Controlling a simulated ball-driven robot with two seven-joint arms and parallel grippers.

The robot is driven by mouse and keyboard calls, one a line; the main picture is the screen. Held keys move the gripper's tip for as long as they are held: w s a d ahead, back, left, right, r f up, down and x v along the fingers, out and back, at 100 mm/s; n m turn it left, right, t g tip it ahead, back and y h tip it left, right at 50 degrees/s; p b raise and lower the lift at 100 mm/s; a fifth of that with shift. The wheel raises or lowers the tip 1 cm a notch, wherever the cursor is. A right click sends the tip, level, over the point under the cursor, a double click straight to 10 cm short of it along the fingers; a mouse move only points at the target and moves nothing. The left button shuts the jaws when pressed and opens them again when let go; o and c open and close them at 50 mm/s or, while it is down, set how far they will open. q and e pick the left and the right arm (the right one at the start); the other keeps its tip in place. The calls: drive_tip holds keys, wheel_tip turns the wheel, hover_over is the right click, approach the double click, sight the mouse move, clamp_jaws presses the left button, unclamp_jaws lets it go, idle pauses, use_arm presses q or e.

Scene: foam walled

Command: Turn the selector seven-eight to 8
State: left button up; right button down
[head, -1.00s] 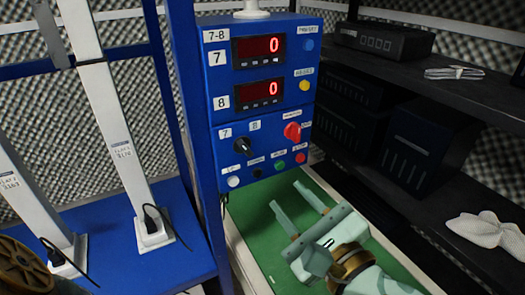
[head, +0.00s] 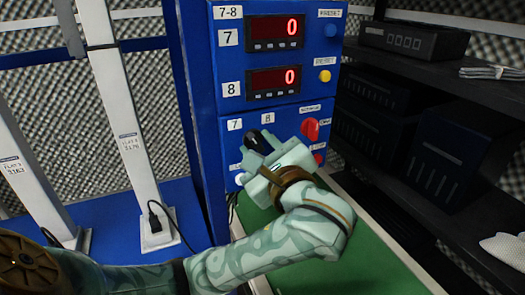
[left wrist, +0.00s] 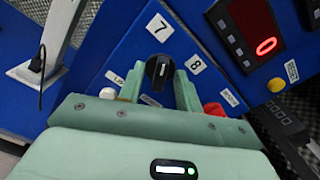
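The black selector knob (head: 256,140) is on the blue panel (head: 218,150), below the labels 7 (head: 235,124) and 8 (head: 268,118). My left gripper (head: 263,147) is at the knob and partly hides it in the head view. In the left wrist view, the knob (left wrist: 159,71) lies between the two pale green fingers (left wrist: 158,84), one on each side. Gaps show between the fingers and the knob, so the gripper looks open around it. Which label the knob points to is hard to tell. My right gripper is not in view.
A red knob (head: 311,129) is just right of the gripper; a white button (left wrist: 108,93) is left of it. Two displays (head: 273,32) above read 0. Dark shelves (head: 480,70) stand on the right; a green surface (head: 375,255) lies below.

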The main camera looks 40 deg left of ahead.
use_arm(q)
drive_tip(key=shift+w+a, duration=0.1)
drive_tip(key=shift+a, duration=0.1)
drive_tip(key=shift+c, duration=0.3)
clamp_jaws()
drive_tip(key=shift+r, duration=0.1)
